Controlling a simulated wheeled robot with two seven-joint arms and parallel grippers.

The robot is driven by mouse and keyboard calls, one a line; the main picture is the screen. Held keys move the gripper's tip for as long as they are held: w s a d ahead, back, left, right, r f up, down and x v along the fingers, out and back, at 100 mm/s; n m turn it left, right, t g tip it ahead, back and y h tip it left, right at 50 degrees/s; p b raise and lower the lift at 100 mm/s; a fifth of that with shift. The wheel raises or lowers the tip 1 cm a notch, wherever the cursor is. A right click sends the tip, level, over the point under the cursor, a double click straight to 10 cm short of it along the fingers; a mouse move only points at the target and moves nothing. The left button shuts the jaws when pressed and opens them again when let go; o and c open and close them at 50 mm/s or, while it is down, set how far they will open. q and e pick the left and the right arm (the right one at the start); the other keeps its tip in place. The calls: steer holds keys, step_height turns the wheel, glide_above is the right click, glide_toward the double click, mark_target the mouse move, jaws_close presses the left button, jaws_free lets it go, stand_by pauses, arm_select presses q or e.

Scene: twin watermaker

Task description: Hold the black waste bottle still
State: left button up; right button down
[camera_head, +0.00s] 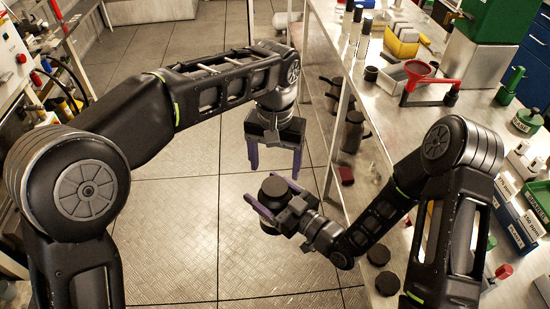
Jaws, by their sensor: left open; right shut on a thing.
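A black bottle (273,189) with a wide round top is held over the floor, left of the bench. My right gripper (270,200) is shut on it, with one purple finger on each side. The bottle looks roughly upright, and its lower part is partly hidden by the gripper. My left gripper (275,160) is open and empty, pointing down just above and behind the bottle. Its purple fingers are spread apart and appear not to touch the bottle.
The tiled floor (180,230) is clear.

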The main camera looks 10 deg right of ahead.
mark_target(275, 186)
arm_select(q)
step_height(275, 186, down, 6)
steer(key=shift+f, duration=0.25)
steer(key=shift+c, duration=0.2)
steer(key=c, duration=1.4)
steer(key=shift+c, duration=0.2)
steer(key=o, duration=1.6)
steer(key=shift+r, duration=0.1)
step_height(275, 186, up, 7)
steer(key=shift+r, duration=0.2)
